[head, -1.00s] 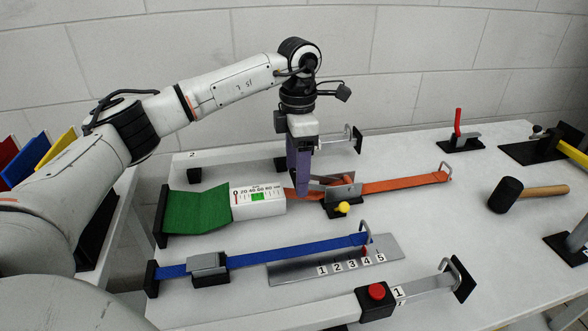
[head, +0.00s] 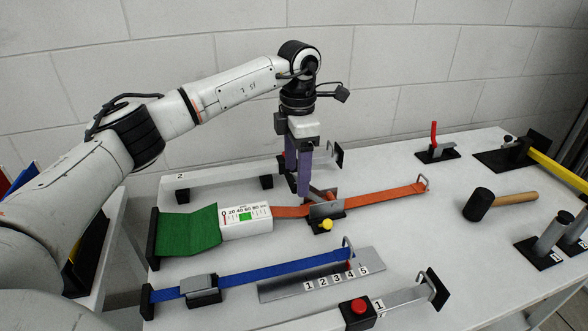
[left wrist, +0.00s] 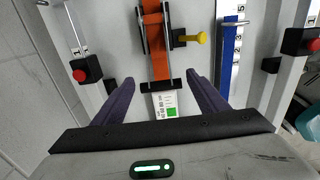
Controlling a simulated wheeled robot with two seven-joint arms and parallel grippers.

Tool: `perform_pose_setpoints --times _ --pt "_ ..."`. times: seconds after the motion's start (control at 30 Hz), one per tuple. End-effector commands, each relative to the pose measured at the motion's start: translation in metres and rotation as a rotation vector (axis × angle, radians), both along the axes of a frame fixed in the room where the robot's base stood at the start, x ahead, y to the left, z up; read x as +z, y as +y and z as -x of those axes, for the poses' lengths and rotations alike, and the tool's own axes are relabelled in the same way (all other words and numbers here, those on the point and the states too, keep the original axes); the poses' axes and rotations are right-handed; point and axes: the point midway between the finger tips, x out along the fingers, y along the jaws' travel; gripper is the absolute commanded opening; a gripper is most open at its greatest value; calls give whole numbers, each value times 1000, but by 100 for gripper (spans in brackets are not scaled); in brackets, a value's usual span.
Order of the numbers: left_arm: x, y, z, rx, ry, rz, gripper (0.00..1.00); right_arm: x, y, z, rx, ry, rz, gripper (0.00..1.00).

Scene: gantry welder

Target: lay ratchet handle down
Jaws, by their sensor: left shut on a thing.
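The orange strap (head: 385,199) runs along the table through a grey metal ratchet (head: 327,209) with a yellow knob (head: 325,225). My left gripper (head: 303,194) points down at the ratchet's left end, its purple fingers shut on the ratchet handle (left wrist: 161,86). In the left wrist view the handle's dark crossbar lies between the fingertips, and the orange strap (left wrist: 154,40) runs away beyond it. The fingers hide part of the handle in the head view, so its exact tilt is hard to tell. My right gripper is not in view.
A white gauge box (head: 247,222) and green strap (head: 188,231) lie left of the ratchet. A blue strap (head: 270,265) with a numbered metal plate (head: 345,283) and a red-button block (head: 358,313) lie nearer. A black mallet (head: 479,204) lies right.

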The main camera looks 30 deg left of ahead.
Motion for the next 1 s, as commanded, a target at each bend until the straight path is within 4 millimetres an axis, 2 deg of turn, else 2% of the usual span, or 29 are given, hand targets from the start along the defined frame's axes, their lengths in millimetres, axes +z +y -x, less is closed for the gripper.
perform_pose_setpoints --times 0.03,0.2,0.23,0.3,0.33,0.67,0.77,1.0 --pt "1 -9 -5 -12 -19 16 26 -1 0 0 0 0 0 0" --pt "0 -9 -4 -13 -18 16 26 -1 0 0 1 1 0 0" --pt "0 -9 -4 -13 -18 17 72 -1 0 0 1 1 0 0" --pt "0 -8 -4 -11 -17 14 83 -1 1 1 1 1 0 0" --pt "-1 -7 -4 -10 -16 14 86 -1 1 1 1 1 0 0" --pt "2 -3 -3 -4 -13 10 86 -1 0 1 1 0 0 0" --pt "13 -4 -4 -5 -15 9 86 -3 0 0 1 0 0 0" --pt "60 -5 -4 -6 -17 11 86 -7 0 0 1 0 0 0"
